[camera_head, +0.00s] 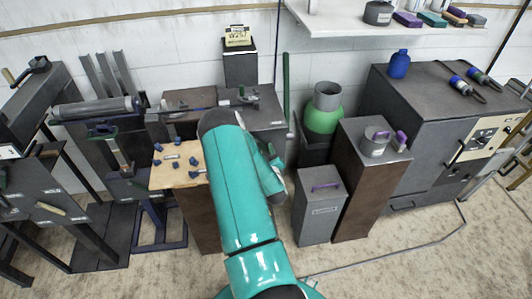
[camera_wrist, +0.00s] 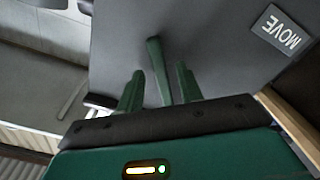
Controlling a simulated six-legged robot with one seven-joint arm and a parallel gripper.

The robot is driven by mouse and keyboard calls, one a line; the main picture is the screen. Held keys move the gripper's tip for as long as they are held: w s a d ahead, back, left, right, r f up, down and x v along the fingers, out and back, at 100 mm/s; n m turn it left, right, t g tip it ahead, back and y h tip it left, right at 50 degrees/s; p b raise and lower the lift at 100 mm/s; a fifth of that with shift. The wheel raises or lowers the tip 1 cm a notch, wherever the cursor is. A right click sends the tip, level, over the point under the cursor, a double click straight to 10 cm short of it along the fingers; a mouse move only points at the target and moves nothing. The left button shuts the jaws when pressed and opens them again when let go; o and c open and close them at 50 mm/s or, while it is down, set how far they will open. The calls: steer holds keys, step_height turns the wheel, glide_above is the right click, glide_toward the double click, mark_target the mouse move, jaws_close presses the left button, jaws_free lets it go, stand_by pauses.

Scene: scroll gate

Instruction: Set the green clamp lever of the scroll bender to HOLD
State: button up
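In the wrist view, the green clamp lever (camera_wrist: 157,72) stands out from a flat grey plate (camera_wrist: 215,50) and reaches down between my fingers. My gripper (camera_wrist: 159,80) is open around it, with one finger on each side and a visible gap to each. A label reading MOVE (camera_wrist: 283,32) is on the plate at the upper right; no HOLD label is legible. In the head view, a dark grey bench top (camera_head: 266,108) with a small green part (camera_head: 242,91) shows behind my teal arm. My gripper is hidden there by the arm.
A wooden-topped stand (camera_head: 167,181) with small blue parts is left of my arm. A grey bin (camera_head: 319,207) and a brown pedestal (camera_head: 352,207) stand to the right, near a green cylinder (camera_head: 322,117). Open floor shows at the lower right.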

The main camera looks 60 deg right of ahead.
steer(key=v, duration=1.3)
steer(key=shift+s+a, duration=0.3)
steer(key=shift+w, duration=0.1)
